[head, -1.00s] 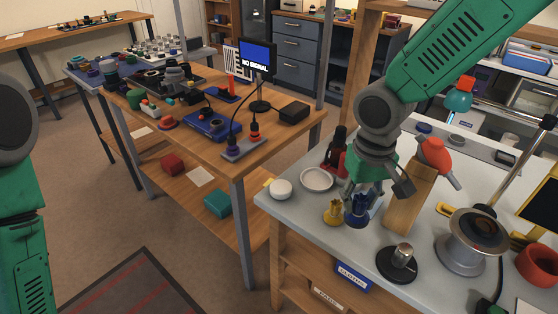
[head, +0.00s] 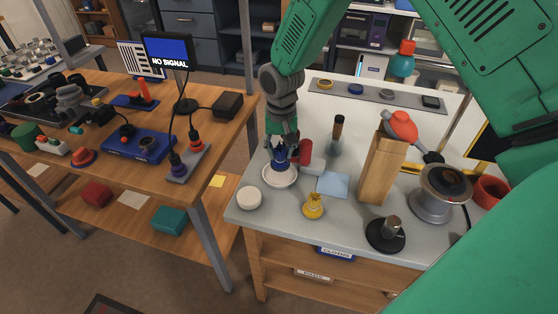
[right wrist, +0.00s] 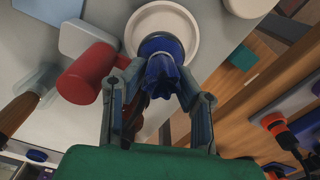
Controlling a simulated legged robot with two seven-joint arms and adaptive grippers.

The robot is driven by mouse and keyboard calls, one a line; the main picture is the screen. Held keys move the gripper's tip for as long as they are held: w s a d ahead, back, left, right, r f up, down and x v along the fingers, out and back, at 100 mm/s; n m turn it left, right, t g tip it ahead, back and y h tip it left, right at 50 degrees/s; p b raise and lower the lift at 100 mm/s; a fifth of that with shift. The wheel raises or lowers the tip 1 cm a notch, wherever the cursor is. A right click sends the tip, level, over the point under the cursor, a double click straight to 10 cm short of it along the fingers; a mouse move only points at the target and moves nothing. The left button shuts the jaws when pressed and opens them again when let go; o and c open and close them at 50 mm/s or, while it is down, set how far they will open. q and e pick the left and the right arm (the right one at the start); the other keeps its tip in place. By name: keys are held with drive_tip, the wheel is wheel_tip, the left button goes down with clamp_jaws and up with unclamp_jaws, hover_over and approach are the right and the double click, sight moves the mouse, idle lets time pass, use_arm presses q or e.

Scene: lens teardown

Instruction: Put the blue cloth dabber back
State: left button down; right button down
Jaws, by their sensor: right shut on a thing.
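The blue cloth dabber (head: 279,161) is held between the fingers of my right gripper (head: 279,150). It is at the white dish (head: 281,183) on the grey bench. In the right wrist view the dabber (right wrist: 160,68) is between both fingers of the gripper (right wrist: 160,84), with its gathered end towards the camera and its other end over the dish (right wrist: 190,22). I cannot tell whether it touches the dish. A yellow dabber (head: 313,208) stands nearer the front edge. My left gripper is out of view.
A red cylinder (head: 305,150) is close right of the gripper, and a light blue square (head: 332,184) lies right of the dish. A white round lid (head: 249,197) is near the left edge. A wooden block (head: 380,170) and a black-based post (head: 387,232) stand to the right.

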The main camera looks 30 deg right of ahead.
sight(280, 160)
wheel_tip(280, 160, down, 3)
drive_tip(key=shift+f, duration=0.2)
drive_tip(key=shift+a, duration=0.15)
drive_tip(key=shift+f, duration=0.1)
drive_tip(key=c, duration=1.3)
unclamp_jaws()
drive_tip(key=shift+o, duration=0.2)
wheel_tip(280, 160, up, 12)
drive_tip(key=shift+s+r, duration=0.1)
drive_tip(key=shift+r, duration=0.05)
